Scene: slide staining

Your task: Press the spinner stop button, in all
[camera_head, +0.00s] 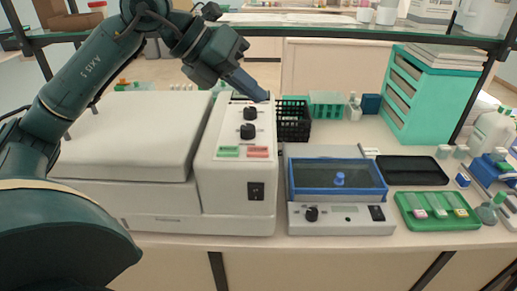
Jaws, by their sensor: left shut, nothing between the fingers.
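The spinner (235,190) is a white benchtop machine with a large pale lid (125,140) on its left. Its front panel has two black knobs, a green label or button (229,151), a red one (258,152) that looks like the stop button, and a black rocker switch (256,191). The lettering is too small to read. My left gripper (264,97) is shut and empty. Its fingertips are over the upper right of the panel, above the knobs and behind the red button, apart from it. Whether the tips touch the panel cannot be told. My right gripper is not in view.
Right of the spinner stands a device with a blue-rimmed tray (336,198). A black basket (293,122) is just behind the panel. A green tray (410,221), a black tray (412,170) and a teal drawer cabinet (428,95) are farther right. A glass shelf runs above.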

